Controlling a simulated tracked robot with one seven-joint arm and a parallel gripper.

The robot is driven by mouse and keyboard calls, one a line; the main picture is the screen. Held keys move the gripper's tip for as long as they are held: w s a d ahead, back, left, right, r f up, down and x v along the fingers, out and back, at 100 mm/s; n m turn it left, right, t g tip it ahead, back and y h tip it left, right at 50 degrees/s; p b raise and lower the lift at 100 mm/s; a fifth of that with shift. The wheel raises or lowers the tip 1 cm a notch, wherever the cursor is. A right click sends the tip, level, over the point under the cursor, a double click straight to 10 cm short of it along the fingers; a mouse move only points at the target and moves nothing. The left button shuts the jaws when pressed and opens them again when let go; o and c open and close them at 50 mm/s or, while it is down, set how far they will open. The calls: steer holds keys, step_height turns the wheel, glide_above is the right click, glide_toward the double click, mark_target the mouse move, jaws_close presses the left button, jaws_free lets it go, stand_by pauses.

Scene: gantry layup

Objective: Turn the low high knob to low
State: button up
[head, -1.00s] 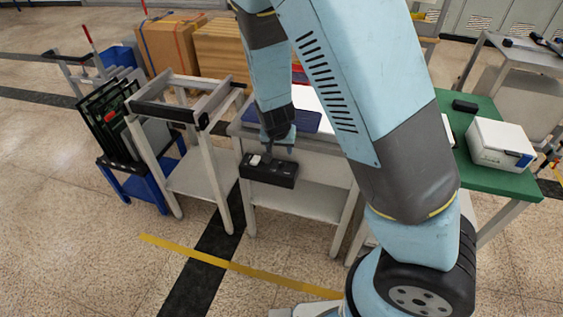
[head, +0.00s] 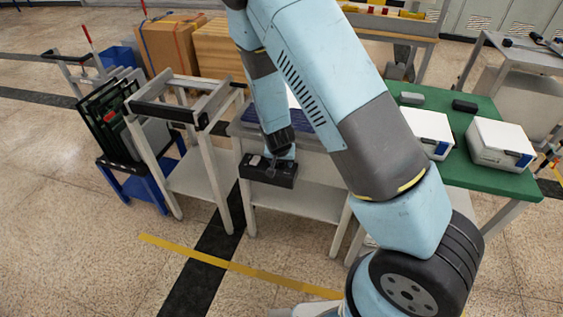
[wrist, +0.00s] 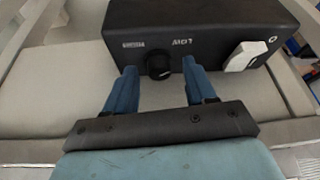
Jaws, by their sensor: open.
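The head view shows the gripper (head: 271,170) right at the box.
A white rocker switch (wrist: 246,56) is on the same box face, right of the knob. A grey frame stand (head: 190,120) stands close on the left. A green table (head: 490,182) with white boxes is on the right.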

steer(key=shift+w+f, duration=0.1)
steer(key=shift+f, duration=0.1)
steer(key=shift+c, duration=0.4)
steer(key=c, duration=0.9)
